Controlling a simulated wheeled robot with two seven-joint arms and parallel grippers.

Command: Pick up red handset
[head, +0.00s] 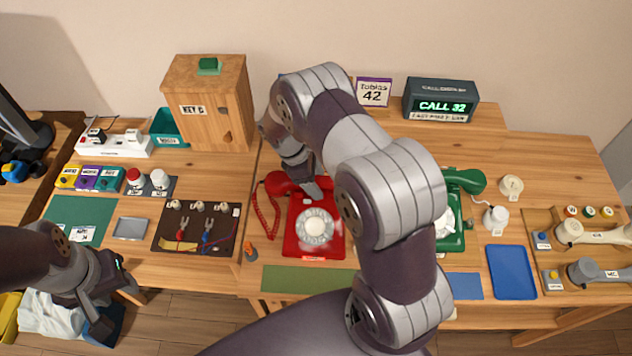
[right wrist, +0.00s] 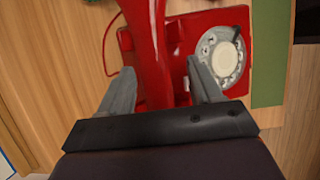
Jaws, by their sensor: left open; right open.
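The red dial phone (head: 314,235) stands in the middle of the table, with its red handset (head: 280,183) across the back. Its dial also shows in the right wrist view (right wrist: 222,58). My right gripper (head: 312,186) is over the handset. In the right wrist view its open fingers (right wrist: 165,88) are on either side of the red handset (right wrist: 150,50); I cannot tell whether they touch it. My right arm hides part of the handset and phone. My left gripper (head: 112,300) is open and empty in front of the table's left part.
A green phone (head: 452,235) stands to the right, partly behind my right arm. The coiled red cord (head: 265,212) hangs left of the red phone. A wooden box (head: 210,105) and a call display (head: 440,101) stand at the back. A green mat (head: 305,280) lies in front.

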